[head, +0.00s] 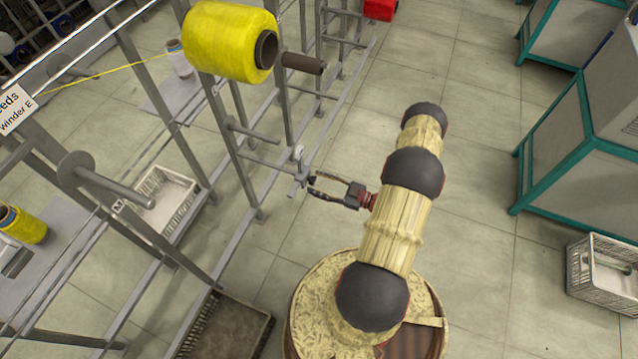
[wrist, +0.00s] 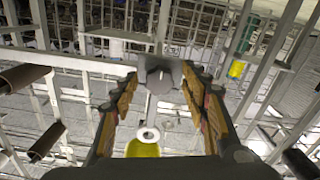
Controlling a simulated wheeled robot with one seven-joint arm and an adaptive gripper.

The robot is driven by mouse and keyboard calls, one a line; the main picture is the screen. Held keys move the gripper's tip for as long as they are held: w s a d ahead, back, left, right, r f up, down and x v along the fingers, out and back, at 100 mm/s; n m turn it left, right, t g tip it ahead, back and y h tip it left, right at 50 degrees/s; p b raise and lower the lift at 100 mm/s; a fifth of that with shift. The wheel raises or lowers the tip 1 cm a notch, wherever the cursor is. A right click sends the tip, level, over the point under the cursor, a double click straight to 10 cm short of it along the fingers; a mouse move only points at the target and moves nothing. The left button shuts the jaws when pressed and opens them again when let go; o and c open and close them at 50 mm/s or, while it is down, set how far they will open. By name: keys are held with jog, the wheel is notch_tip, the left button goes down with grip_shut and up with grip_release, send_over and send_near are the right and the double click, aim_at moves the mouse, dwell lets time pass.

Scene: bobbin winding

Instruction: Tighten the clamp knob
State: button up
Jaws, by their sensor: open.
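The clamp knob (wrist: 160,81) shows in the wrist view as a dark grey round knob with a pale line on its face. It sits on a grey clamp (wrist: 178,68), which shows in the head view (head: 301,174) on the end of a thin bar of the rack. My gripper (head: 312,186) is open and reaches left to the clamp. In the wrist view its fingers (wrist: 160,90) stand on either side of the knob. I cannot tell whether they touch it. In the head view the knob's face is not clear.
A large yellow bobbin (head: 229,41) hangs on the metal rack (head: 240,110) above left of the clamp. A bare brown tube (head: 303,63) is beside it. White baskets (head: 165,200) (head: 603,272) stand left and far right.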

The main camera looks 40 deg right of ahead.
jog(key=shift+o, duration=0.2)
jog(key=v, duration=1.2)
dwell(0.5)
